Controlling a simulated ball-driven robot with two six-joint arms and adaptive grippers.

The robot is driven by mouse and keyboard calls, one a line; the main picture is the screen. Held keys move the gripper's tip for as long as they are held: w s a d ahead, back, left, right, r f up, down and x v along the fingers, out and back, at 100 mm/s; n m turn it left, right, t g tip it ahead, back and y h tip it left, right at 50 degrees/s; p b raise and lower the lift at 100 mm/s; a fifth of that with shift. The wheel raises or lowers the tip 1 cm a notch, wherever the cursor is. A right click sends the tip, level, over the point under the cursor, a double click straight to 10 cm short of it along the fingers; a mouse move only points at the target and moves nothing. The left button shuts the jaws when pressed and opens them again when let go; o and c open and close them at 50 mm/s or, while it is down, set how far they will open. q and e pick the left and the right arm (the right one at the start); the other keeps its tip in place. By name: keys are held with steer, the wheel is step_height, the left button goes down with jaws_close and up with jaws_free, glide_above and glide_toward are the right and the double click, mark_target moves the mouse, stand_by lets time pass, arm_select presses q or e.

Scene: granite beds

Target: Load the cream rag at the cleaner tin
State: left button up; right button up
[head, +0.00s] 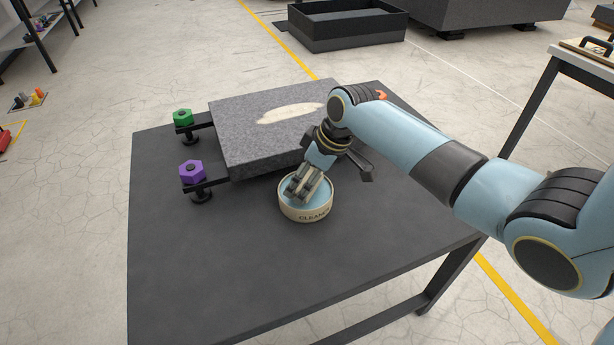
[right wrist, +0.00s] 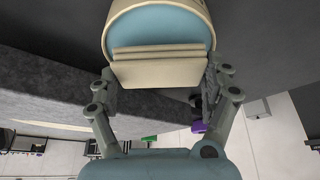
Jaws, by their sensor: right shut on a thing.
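The cleaner tin (head: 306,212) is a round cream tin marked "CLEANER", with light blue contents, upright on the dark table. My right gripper (head: 301,188) points down into its open top. In the right wrist view, my right gripper (right wrist: 159,78) is shut on the folded cream rag (right wrist: 158,72), with one finger at each side. The rag's far edge lies against the blue surface inside the tin (right wrist: 109,33); whether it presses in, I cannot tell. In the head view the fingers mostly hide the rag. My left gripper is out of view.
A grey granite slab (head: 240,140) with a pale oval patch (head: 290,113) stands just behind the tin. Clamps with a green knob (head: 182,117) and a purple knob (head: 192,171) are at its left. The table's (head: 200,260) front left is clear.

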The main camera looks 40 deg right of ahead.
steer(key=shift+f+b, duration=0.35)
steer(key=shift+f, duration=0.25)
stand_by(0.6)
steer(key=o, duration=0.9)
steer(key=shift+c, duration=0.7)
steer(key=shift+r+p, duration=0.2)
steer(key=shift+p, duration=0.25)
steer(key=c, duration=1)
steer(key=shift+f, duration=0.1)
